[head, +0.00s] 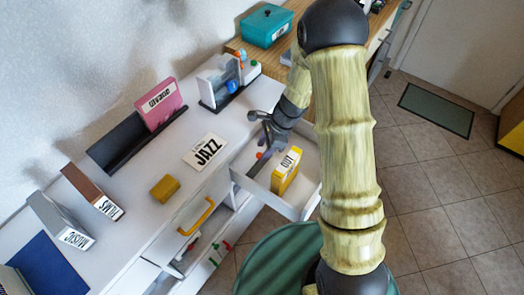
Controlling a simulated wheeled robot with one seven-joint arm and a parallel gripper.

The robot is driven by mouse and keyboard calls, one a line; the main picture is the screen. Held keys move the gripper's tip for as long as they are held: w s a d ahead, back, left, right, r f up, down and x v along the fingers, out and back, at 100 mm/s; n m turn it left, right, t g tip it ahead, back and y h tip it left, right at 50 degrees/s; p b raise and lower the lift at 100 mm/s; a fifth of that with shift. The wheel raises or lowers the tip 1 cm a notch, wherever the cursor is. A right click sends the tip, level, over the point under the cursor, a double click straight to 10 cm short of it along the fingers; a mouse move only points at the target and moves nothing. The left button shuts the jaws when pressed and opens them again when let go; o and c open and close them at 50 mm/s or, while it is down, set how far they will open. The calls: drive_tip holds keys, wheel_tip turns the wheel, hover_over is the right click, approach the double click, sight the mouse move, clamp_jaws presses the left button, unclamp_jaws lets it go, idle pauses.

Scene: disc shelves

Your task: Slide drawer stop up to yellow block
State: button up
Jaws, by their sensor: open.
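A white drawer (301,207) stands pulled out from the white cabinet. In it a yellow upright piece labelled OUT (286,174) stands near the right side. A plain yellow block (165,188) lies on the cabinet top, left of the JAZZ card. I cannot tell for sure which piece is the drawer stop; part of the drawer's far end is hidden by my arm. My gripper (264,129) is open above the drawer's back left edge, apart from the OUT piece. Its fingertips are small and dark, and nothing shows held between them.
A JAZZ card (206,151) lies flat on the cabinet top. Behind it are a black stand with a pink disc case (160,105) and a white bin (222,78). A yellow handle (197,217) sticks out at the front. A green round seat (277,262) stands below the drawer.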

drive_tip(key=shift+x, duration=0.85)
clamp_jaws()
drive_tip(key=shift+s, duration=0.15)
